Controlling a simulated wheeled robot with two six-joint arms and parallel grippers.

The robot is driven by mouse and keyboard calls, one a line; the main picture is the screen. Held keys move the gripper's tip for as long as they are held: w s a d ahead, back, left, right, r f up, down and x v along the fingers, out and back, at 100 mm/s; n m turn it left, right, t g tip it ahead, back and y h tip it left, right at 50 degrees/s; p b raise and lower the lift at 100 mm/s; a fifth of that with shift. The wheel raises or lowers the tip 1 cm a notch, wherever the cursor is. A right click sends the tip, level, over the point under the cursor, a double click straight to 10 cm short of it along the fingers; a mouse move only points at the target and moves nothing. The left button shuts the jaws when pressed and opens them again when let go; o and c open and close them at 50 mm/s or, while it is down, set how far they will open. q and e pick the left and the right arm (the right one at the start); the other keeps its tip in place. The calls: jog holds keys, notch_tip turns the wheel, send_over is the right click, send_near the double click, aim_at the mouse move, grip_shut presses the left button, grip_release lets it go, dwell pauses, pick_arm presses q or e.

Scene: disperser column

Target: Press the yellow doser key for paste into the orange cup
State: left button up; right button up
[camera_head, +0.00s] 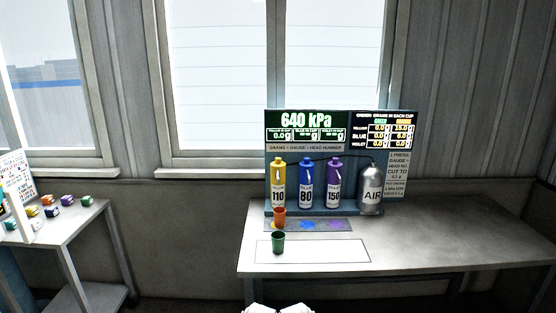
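A yellow doser bottle (278,180) labelled 110 stands at the left of a row on the far table. Its key is too small to make out. The orange cup (279,216) stands upright just in front of it, at the yellow spot on a dark strip. A blue bottle (306,182) labelled 80 and a violet one (333,182) labelled 150 stand to its right. A green cup (278,242) stands nearer, at the outlined white rectangle. The green display (306,120) reads 640 kPa, with 0.0 g at its left.
A grey AIR canister (370,190) stands right of the bottles, before a board (385,130) of gram figures. The table (450,235) is bare on the right. A side table (60,230) at left holds several coloured blocks and a sign. Floor lies between the tables.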

grip_shut()
dwell(1.4)
